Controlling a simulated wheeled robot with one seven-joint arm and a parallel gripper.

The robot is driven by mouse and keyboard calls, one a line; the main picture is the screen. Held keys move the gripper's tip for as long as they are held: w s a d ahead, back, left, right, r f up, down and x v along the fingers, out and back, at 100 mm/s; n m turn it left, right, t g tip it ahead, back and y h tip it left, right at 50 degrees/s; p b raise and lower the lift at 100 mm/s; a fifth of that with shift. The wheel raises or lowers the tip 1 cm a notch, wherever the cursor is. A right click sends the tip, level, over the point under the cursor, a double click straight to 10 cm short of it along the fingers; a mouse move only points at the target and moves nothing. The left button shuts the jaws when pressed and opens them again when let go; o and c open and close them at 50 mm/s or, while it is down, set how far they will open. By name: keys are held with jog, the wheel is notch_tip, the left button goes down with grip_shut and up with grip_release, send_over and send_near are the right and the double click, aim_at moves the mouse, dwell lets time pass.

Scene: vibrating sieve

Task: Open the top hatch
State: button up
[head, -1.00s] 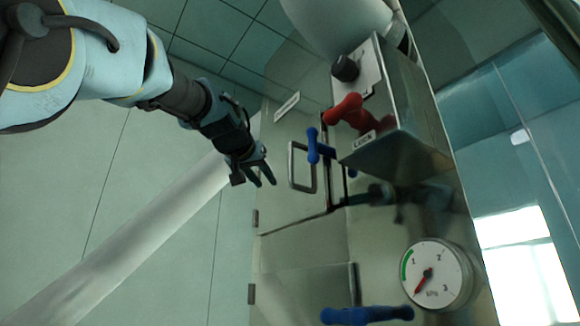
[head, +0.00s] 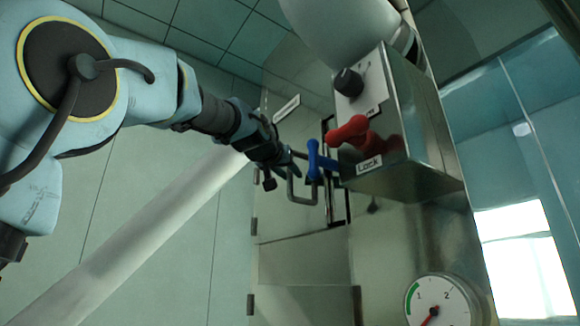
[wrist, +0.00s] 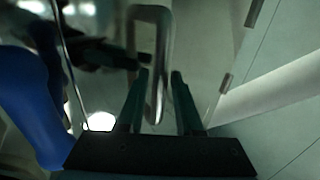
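The top hatch (head: 273,222) is a flat grey-green panel on the metal cabinet, with hinges on its left side. Its metal loop handle (head: 299,201) stands near the right edge and also shows in the wrist view (wrist: 150,14). My gripper (head: 290,167) is at the upper part of this handle. In the wrist view my gripper (wrist: 159,80) has its two fingers apart, with the handle bar lined up between them. I cannot tell whether the fingers touch the bar. A blue latch lever (head: 313,160) is just right of the handle, and a blue shape (wrist: 25,105) fills the wrist view's left.
A metal control box (head: 425,130) with a red lever (head: 350,130), a "Lock" label (head: 369,163) and a black knob (head: 348,82) juts out to the right. A pressure gauge (head: 440,300) is below. A pale sloping pipe (head: 130,245) runs at left.

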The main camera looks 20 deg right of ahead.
jog(key=shift+w+d, duration=0.15)
grip_shut()
dwell(1.4)
